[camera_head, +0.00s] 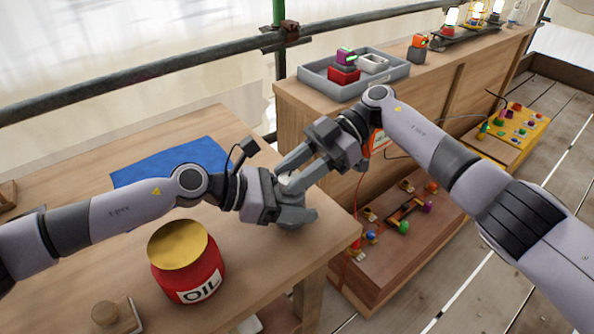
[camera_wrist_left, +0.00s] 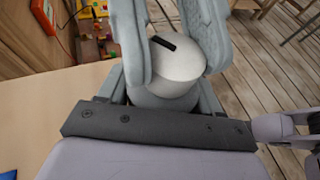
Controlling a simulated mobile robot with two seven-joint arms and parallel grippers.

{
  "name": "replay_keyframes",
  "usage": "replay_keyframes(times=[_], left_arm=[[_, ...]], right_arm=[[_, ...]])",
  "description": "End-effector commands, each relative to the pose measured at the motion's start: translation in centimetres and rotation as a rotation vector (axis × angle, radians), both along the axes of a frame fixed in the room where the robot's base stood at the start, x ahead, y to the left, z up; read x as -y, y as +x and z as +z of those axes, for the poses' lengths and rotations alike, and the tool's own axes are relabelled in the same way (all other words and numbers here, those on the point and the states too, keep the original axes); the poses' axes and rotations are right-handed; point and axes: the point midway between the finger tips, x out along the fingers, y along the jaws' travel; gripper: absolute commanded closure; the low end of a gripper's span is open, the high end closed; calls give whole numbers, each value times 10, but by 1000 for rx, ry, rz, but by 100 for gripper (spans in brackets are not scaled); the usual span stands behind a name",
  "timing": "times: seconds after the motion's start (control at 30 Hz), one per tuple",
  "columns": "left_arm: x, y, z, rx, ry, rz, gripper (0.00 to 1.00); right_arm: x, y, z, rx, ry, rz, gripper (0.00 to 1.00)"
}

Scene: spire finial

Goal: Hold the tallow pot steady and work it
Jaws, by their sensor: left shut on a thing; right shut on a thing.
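The pale, round tallow pot (camera_wrist_left: 180,62) shows in the left wrist view between two grey fingers, with a short black bar or slot on its flat top. My left gripper (camera_head: 296,205) is shut on it at the right end of the near wooden table. In the head view only a small whitish bit of the pot (camera_head: 286,179) shows; the fingers hide the rest. My right gripper (camera_head: 291,178) comes down from the upper right and is shut at the pot, its fingertips close to my left fingers. What part it grips is hidden.
A red OIL tin (camera_head: 196,279) with a gold lid stands left of my left gripper, near a small wooden block (camera_head: 105,312). A blue cloth (camera_head: 205,153) lies behind my left arm. A grey tray (camera_head: 320,82) with small boxes sits on the far bench. A low brown board (camera_head: 395,262) is at right.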

Motion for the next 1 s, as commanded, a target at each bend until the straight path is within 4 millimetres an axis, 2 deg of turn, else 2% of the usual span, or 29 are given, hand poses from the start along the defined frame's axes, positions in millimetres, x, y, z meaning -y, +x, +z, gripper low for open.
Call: replay_keyframes(times=[0.5,1.0], left_arm=[[3,-2,2,2,-4,-9,70],[3,-3,2,0,-5,-9,70]], right_arm=[[-1,3,-5,0,-10,119,94],[1,2,-4,-1,-9,143,94]])
